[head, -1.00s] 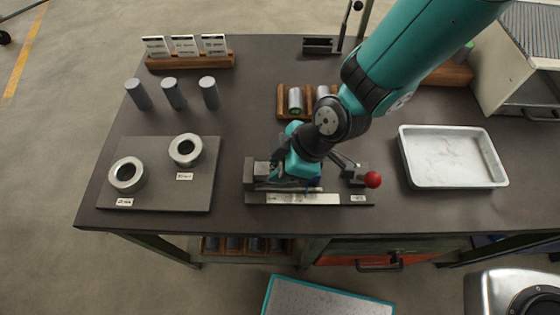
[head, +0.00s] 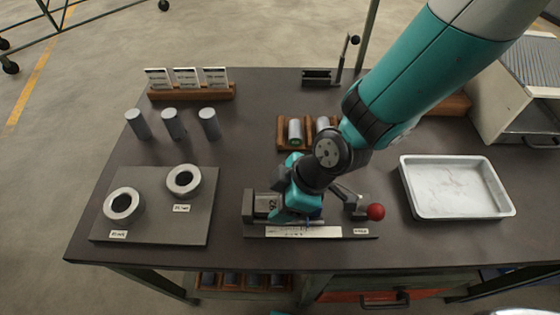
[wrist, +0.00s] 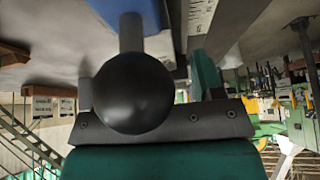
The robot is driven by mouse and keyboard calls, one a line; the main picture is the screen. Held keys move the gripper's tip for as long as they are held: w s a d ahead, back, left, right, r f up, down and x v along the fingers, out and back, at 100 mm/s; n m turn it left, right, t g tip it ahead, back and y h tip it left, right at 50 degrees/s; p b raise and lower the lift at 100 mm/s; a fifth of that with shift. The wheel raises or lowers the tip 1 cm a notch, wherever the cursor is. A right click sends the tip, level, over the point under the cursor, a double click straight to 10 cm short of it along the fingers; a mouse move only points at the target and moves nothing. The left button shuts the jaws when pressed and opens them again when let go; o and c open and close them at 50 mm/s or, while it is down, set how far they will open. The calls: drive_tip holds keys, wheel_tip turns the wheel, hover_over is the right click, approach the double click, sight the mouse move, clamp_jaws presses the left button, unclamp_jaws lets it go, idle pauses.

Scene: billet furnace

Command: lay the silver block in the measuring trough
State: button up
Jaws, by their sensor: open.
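The measuring trough (head: 348,231) lies near the table's front edge, with a white ruler strip (head: 303,232) along its front and a red-knobbed lever at its right end. My gripper (head: 303,217) is over the trough just right of this block, pointing down and open. The arm hides the trough's middle and whether the fingers touch the block. The wrist view shows a dark ball and part of a ruler scale close up, but no clear block.
A wooden rack (head: 284,145) with silver cylinders stands behind the trough. Several grey cylinders (head: 171,124) stand at left, behind a plate (head: 146,231) with two rings. A white tray (head: 457,211) lies at right. Bare table lies between plate and trough.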

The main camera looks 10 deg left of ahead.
wheel_tip(320, 180, up, 19)
drive_tip(key=b, duration=0.1)
drive_tip(key=shift+f, duration=0.15)
idle(0.4)
drive_tip(key=s+d+r+m, duration=0.2)
drive_tip(key=d+m, duration=0.5)
drive_tip(key=d, duration=0.4)
drive_tip(key=s+d+r+m+t+h, duration=0.1)
drive_tip(key=s+d+r+m, duration=0.1)
drive_tip(key=d+m, duration=0.4)
drive_tip(key=d, duration=0.5)
drive_tip(key=shift+s+d+m+h, duration=0.15)
drive_tip(key=shift+s+m+h, duration=0.15)
drive_tip(key=shift+s+m, duration=0.1)
